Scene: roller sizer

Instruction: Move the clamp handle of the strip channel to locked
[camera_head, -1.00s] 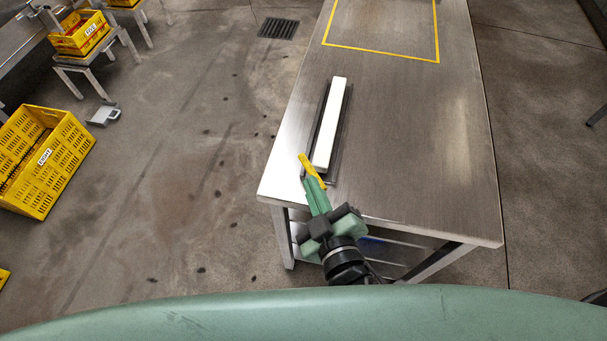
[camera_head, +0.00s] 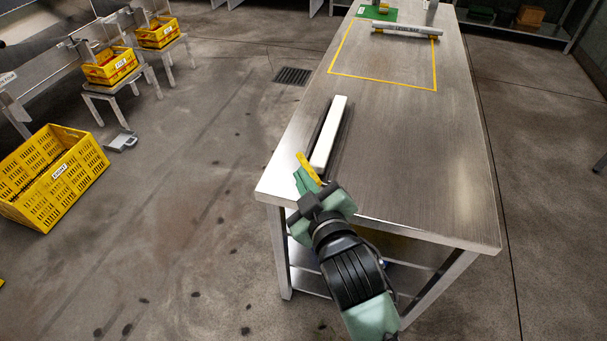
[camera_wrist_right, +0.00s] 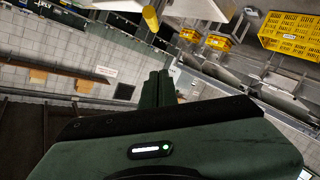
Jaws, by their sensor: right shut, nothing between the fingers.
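The strip channel (camera_head: 318,137) is a dark, narrow channel near the left edge of the steel table. A long white strip (camera_head: 330,130) lies in it. The yellow clamp handle (camera_head: 307,166) is at the channel's near end, slanting across it. My right gripper (camera_head: 303,180) is green, shut and empty, with its fingers just beside the near left side of the handle; I cannot tell whether they touch. In the right wrist view, the shut fingers (camera_wrist_right: 158,88) point toward a yellow piece, likely the handle (camera_wrist_right: 151,18). The handle's lower end is partly hidden. My left gripper is out of view.
The steel table (camera_head: 410,150) is mostly bare, with a yellow taped outline. A levelled bar (camera_head: 407,31) and a green mat (camera_head: 377,13) are at its far end. A yellow crate (camera_head: 50,180) stands on the floor at left, with smaller yellow crates (camera_head: 110,66) on stands beyond.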

